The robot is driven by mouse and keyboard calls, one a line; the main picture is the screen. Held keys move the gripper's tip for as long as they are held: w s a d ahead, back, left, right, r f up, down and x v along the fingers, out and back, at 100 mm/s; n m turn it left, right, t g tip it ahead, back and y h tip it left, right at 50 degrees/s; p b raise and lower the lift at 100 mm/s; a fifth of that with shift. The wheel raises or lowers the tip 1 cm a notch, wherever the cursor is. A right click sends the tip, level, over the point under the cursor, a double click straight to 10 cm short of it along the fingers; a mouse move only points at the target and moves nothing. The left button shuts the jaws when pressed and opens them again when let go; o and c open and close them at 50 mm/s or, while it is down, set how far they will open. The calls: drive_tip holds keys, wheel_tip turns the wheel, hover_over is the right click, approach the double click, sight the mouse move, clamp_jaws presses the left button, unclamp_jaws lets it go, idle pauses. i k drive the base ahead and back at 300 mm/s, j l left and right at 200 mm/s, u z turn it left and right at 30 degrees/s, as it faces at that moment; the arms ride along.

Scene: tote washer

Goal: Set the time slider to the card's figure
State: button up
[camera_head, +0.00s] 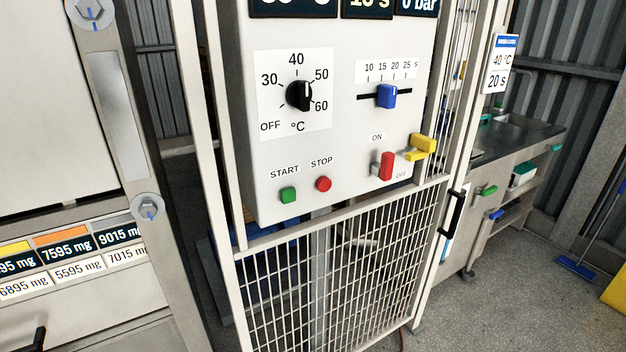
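The time slider (386,96) is a blue knob on a black horizontal track on the white control panel (345,130). Its printed scale (388,71) reads 10, 15, 20 and 25 s. The knob stands near the middle of the track, around the 15 mark or between 15 and 20; I cannot tell exactly. The card (500,65) hangs on the frame post to the right and reads 40 °C and 20 s. My gripper is not in view.
A black temperature dial (299,95) points between 50 and 60. Below are a green START button (288,195), a red STOP button (323,184), a red switch (386,165) and a yellow latch (421,147). Displays above are cut off. A mesh gate (340,275) stands below.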

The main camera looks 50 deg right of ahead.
sight(386, 93)
drive_tip(key=z, duration=0.75)
